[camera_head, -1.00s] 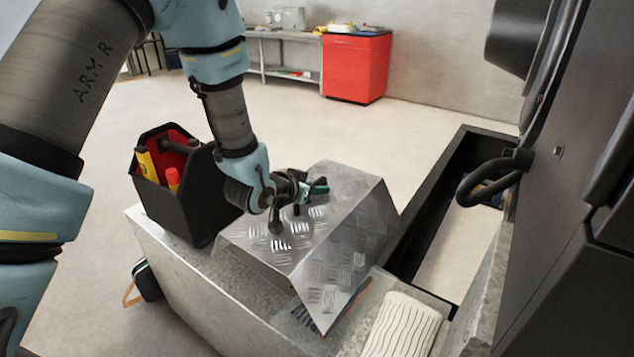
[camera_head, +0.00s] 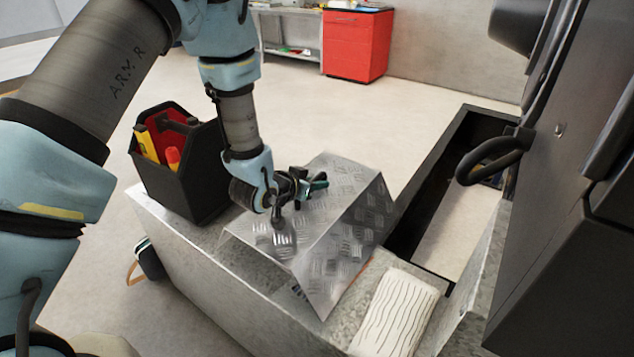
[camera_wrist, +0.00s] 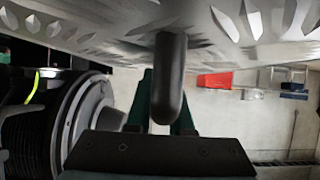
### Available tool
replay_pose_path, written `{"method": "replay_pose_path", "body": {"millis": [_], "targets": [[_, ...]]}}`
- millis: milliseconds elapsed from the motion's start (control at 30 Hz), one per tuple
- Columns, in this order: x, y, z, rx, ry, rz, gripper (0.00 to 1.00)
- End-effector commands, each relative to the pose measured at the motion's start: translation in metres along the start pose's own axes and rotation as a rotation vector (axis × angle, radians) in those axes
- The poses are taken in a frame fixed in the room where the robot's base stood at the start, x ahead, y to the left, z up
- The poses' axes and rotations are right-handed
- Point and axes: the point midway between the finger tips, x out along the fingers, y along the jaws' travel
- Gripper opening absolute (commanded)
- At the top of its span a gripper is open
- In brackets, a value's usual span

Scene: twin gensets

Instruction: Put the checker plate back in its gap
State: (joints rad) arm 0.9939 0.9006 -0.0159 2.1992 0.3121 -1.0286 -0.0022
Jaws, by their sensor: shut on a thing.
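The checker plate (camera_head: 345,235) is a bent grey metal sheet with a raised tread pattern. It is tilted above the near end of the concrete plinth, left of the gap. My gripper (camera_head: 305,187) is at its upper face, shut on it. In the wrist view, the plate's underside or face (camera_wrist: 110,25) fills the top, and a dark rounded post (camera_wrist: 168,80) stands between my green fingers (camera_wrist: 166,105). The gap (camera_head: 440,205) is a long black-edged opening beside the dark machine, with pale floor visible inside. I cannot tell whether the plate touches the plinth.
A black toolbox (camera_head: 185,165) with tools stands on the plinth (camera_head: 200,265), left of my gripper. A pale wavy-lined pad (camera_head: 398,310) lies near the front. The dark genset (camera_head: 560,200) with a curved handle (camera_head: 490,155) borders the gap's right side. A red cabinet (camera_head: 357,45) stands far back.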

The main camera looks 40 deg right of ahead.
Motion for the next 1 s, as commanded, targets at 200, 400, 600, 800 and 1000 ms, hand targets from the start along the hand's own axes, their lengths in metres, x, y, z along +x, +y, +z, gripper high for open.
{"method": "replay_pose_path", "body": {"millis": [200, 400, 600, 800, 1000], "targets": [[0.0032, -0.0001, 0.0034, 0.001, 0.005, 0.0, 0.0], [0.004, -0.0001, 0.0048, 0.001, 0.005, 0.0, 0.0], [0.0038, 0.0002, 0.007, 0.0, 0.0, 0.0, 0.39], [0.0038, 0.0001, 0.0071, 0.0, 0.0, 0.0, 0.5], [0.0026, 0.0001, 0.0048, 0.0, 0.0, 0.0, 0.5]]}}
